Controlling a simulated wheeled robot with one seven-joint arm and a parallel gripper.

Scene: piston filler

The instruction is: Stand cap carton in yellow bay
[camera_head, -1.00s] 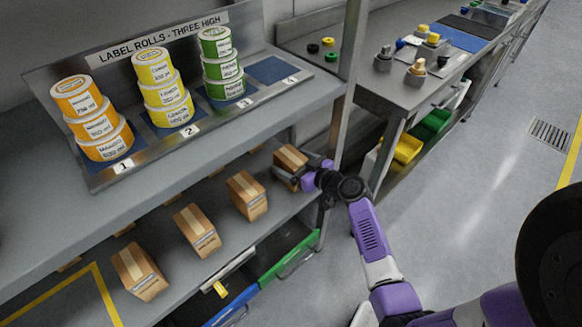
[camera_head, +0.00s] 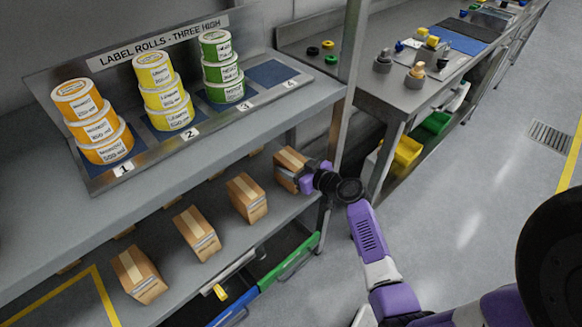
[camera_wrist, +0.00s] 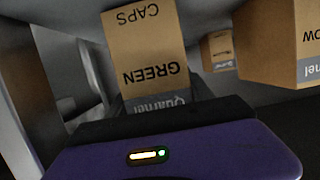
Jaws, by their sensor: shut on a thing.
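A brown carton (camera_head: 289,160) is at the right end of the lower shelf, by the shelf post. My gripper (camera_head: 298,178) is shut on it from the right. In the wrist view this carton (camera_wrist: 146,50) reads "GREEN" and "CAPS", upside down, and fills the middle above my purple hand. In the head view I cannot tell whether its base touches the shelf. The yellow bay (camera_head: 103,293) shows as a yellow taped outline at the left of the lower shelf; part of it is out of frame.
Three cartons stand in a row along the lower shelf: left (camera_head: 138,273), middle (camera_head: 196,233) and right (camera_head: 246,198). The upper shelf (camera_head: 60,215) hangs over them. Open drawers, one with a green front (camera_head: 290,257), lie below. A metal bench (camera_head: 400,95) stands right of the post.

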